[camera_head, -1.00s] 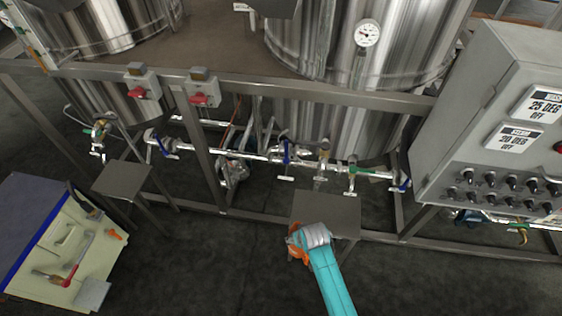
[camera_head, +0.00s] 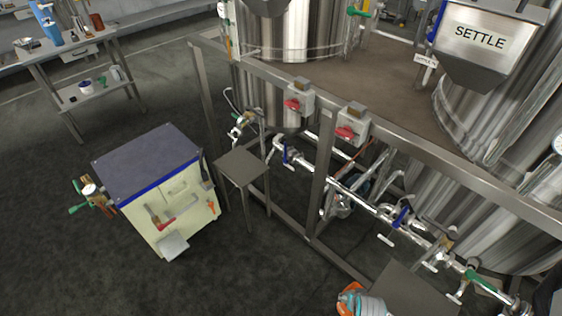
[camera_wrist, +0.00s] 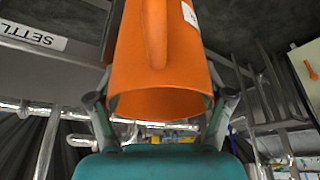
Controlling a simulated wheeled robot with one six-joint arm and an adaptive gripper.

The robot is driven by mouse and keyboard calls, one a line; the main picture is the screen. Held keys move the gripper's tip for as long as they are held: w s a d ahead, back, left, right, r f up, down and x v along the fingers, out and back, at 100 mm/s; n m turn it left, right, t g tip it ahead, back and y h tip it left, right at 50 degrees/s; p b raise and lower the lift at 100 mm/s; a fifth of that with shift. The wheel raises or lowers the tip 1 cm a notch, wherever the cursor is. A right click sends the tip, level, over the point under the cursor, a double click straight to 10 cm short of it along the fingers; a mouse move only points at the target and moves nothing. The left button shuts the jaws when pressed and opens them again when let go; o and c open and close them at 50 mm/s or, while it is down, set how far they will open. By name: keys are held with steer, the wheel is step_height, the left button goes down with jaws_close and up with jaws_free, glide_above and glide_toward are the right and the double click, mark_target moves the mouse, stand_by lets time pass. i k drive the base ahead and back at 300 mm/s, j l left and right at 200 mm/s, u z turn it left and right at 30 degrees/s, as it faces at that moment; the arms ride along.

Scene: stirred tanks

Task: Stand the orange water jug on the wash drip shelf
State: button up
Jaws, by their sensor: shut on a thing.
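The orange water jug (camera_wrist: 188,62) fills the middle of the wrist view, with its handle facing the camera and a white label at its upper edge. My gripper (camera_wrist: 163,101) is shut on it, one finger on each side. In the head view the jug (camera_head: 349,291) shows only as a small orange part at the bottom edge, mostly hidden by my gripper (camera_head: 350,302). Two small metal shelves stand along the tank frame: a left one (camera_head: 242,167), empty, and a right one (camera_head: 405,290) close beside my gripper. No wash label is readable on either.
A cream cabinet (camera_head: 160,180) with a dark top and tools on its front stands left. Pipes and valves (camera_head: 340,185) run along the tank frame (camera_head: 320,180). A tank hopper reads SETTLE (camera_head: 480,38). A bench (camera_head: 75,55) stands at the far left. The floor in front is clear.

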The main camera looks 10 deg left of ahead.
mark_target(245, 174)
steer(key=i+j+z, duration=0.1)
steer(key=i+j, duration=0.35)
steer(key=i+j+z, duration=0.1)
steer(key=j, duration=0.25)
steer(key=i+j+z, duration=0.1)
steer(key=i+j, duration=0.15)
steer(key=j, duration=0.15)
